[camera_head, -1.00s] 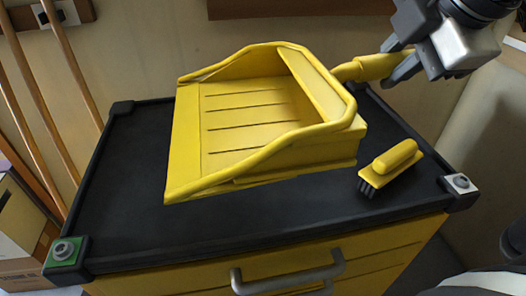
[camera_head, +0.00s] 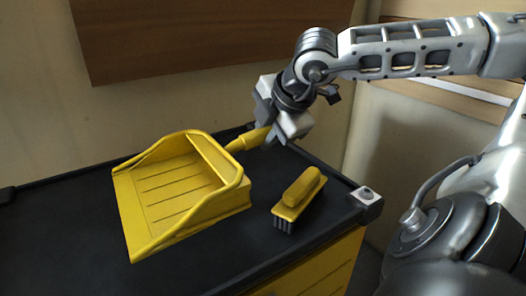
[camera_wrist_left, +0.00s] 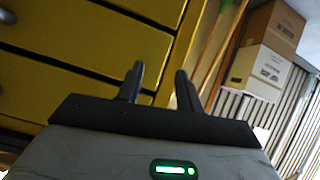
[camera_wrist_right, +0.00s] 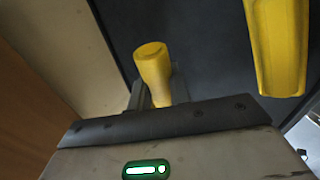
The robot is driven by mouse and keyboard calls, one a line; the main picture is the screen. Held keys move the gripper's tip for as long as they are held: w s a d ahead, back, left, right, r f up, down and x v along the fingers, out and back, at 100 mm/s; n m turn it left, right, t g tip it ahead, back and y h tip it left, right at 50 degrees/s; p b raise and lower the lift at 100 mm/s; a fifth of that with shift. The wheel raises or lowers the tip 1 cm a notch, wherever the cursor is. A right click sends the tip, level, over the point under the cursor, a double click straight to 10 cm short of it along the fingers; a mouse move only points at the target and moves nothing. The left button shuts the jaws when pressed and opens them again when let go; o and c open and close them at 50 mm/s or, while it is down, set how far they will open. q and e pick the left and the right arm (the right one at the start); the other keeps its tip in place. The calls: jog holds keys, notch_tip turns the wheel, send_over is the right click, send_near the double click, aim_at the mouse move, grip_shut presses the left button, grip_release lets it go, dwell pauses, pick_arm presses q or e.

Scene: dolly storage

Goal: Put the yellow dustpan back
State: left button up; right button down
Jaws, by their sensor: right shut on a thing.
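The yellow dustpan (camera_head: 175,190) sits on or just above the black top of the yellow cabinet, its open scoop facing left and its handle pointing up and right. My right gripper (camera_head: 272,136) is shut on the end of its handle (camera_head: 240,142). In the right wrist view the handle (camera_wrist_right: 153,65) stands between the fingers of my right gripper (camera_wrist_right: 158,92). Whether the pan's underside touches the top is hard to tell. My left gripper (camera_wrist_left: 158,85) shows only in the left wrist view, open and empty, beside the yellow cabinet drawers (camera_wrist_left: 85,45).
A yellow brush (camera_head: 300,192) lies on the black cabinet top (camera_head: 60,235), right of the dustpan. It also shows in the right wrist view (camera_wrist_right: 278,45). A wooden board (camera_head: 210,35) is on the wall behind. Cardboard boxes (camera_wrist_left: 265,60) stand beyond my left gripper.

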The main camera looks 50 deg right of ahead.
jog(key=shift+w+d+f, duration=0.35)
jog(key=shift+w+f, duration=0.05)
jog(key=shift+f, duration=0.2)
jog(key=shift+w+d+f, duration=0.35)
jog(key=shift+f, duration=0.2)
jog(key=shift+w+d+f+p, duration=0.1)
jog(key=shift+f+p, duration=0.1)
jog(key=shift+f, duration=0.8)
jog(key=shift+w+d+f+p, duration=0.1)
jog(key=shift+f+p, duration=0.1)
jog(key=shift+f, duration=0.75)
jog(key=c, duration=1.3)
grip_release()
jog(key=v, duration=1.2)
